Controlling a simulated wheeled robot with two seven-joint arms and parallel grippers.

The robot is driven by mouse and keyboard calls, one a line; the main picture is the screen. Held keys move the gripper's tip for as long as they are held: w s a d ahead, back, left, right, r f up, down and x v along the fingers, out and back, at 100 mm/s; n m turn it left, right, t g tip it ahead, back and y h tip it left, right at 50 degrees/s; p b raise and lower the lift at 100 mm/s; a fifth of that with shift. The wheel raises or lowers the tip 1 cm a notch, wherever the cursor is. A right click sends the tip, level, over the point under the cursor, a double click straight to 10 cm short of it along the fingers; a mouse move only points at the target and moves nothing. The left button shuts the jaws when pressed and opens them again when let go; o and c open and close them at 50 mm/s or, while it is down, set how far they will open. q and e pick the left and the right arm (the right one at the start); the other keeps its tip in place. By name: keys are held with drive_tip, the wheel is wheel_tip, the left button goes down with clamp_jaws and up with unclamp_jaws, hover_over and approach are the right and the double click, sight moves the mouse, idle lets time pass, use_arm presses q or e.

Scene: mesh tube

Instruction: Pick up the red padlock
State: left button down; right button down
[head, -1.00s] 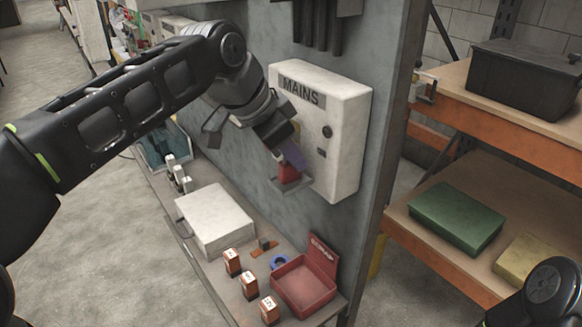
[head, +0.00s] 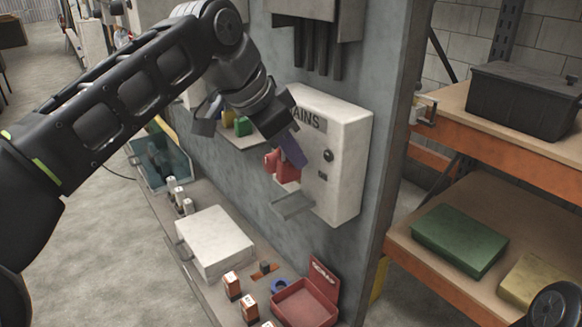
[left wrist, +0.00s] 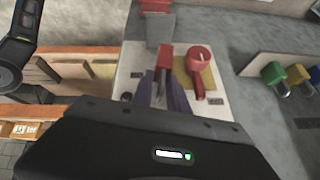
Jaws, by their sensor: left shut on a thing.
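The red padlock (head: 287,174) is between the purple fingertips of my left gripper (head: 292,150), in front of the MAINS box (head: 345,165). My left gripper is shut on it, and the padlock appears just above a small grey ledge (head: 292,204). In the left wrist view the padlock (left wrist: 165,60) shows between the purple fingers (left wrist: 163,88). Beside it is a red rotary handle (left wrist: 199,60) on a yellow plate, on the box face. The fingers hide part of the padlock. My right gripper is out of view.
The bench below carries a white case (head: 215,242), small labelled boxes (head: 232,285) and a red SCRAP tray (head: 305,303). Shelves with a black bin (head: 520,100) stand at right.

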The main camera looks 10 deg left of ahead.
use_arm(q)
drive_tip(key=shift+r, duration=0.95)
drive_tip(key=s+a+p, duration=0.4)
drive_tip(key=s+a, duration=0.8)
drive_tip(key=s, duration=0.3)
drive_tip(key=shift+a+f, duration=0.15)
drive_tip(key=shift+a, duration=0.15)
